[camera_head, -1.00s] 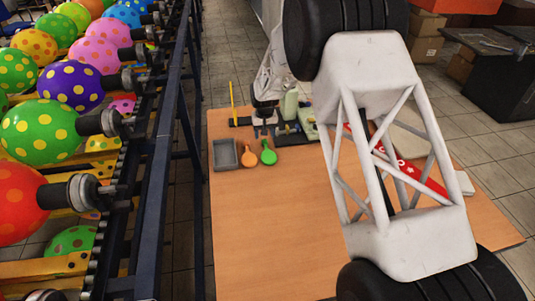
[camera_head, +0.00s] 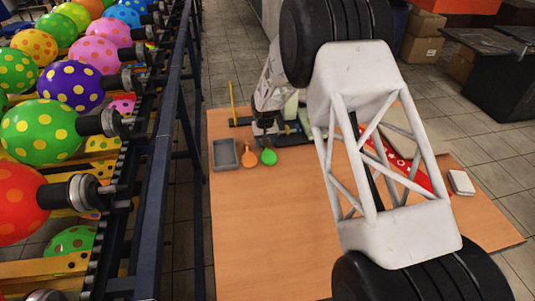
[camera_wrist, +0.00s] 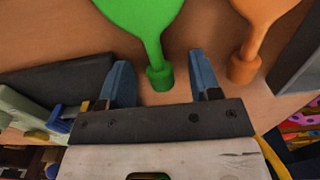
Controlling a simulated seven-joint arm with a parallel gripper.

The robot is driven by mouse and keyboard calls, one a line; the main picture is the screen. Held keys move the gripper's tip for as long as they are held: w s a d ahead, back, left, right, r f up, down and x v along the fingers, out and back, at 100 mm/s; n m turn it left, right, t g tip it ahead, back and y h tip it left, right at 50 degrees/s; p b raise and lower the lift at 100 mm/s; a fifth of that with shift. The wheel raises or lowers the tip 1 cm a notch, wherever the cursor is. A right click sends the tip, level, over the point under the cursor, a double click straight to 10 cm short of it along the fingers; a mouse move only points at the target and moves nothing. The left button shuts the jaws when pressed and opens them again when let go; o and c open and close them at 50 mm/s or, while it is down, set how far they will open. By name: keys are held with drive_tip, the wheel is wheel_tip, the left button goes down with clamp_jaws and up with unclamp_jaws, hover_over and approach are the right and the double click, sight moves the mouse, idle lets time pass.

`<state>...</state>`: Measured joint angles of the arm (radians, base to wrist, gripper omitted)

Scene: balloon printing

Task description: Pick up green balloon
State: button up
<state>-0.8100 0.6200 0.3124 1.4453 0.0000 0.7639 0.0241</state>
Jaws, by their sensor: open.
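The green balloon (camera_head: 268,157) lies flat and deflated on the wooden table (camera_head: 275,230), right of the orange balloon (camera_head: 249,158). In the wrist view the green balloon (camera_wrist: 145,22) is at the top, with its neck and rolled end (camera_wrist: 160,76) pointing down between my fingers. My gripper (camera_wrist: 165,75) is open, with one blue finger on each side of that end and no contact visible. The orange balloon's neck (camera_wrist: 243,65) is just outside the right finger.
A grey tray (camera_head: 225,168) stands left of the orange balloon. A yellow upright rod (camera_head: 232,97) and a dark flat thing (camera_wrist: 60,88) are behind the balloons. A white block (camera_head: 461,182) lies at the right. The table's front is clear.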

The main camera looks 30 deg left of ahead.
drive_tip(key=c, duration=0.8)
drive_tip(key=shift+c, duration=0.2)
drive_tip(key=shift+r, duration=0.15)
drive_tip(key=shift+r, duration=0.9)
drive_tip(key=shift+s+d+r, duration=0.1)
drive_tip(key=shift+s+r, duration=0.05)
drive_tip(key=shift+r, duration=0.25)
drive_tip(key=shift+s+d+r, duration=0.1)
drive_tip(key=shift+r, duration=0.3)
drive_tip(key=s+d, duration=0.3)
drive_tip(key=s+d+r, duration=0.1)
drive_tip(key=s+d, duration=0.6)
drive_tip(key=d, duration=0.1)
drive_tip(key=shift+s+r, duration=0.15)
drive_tip(key=shift+s, duration=0.2)
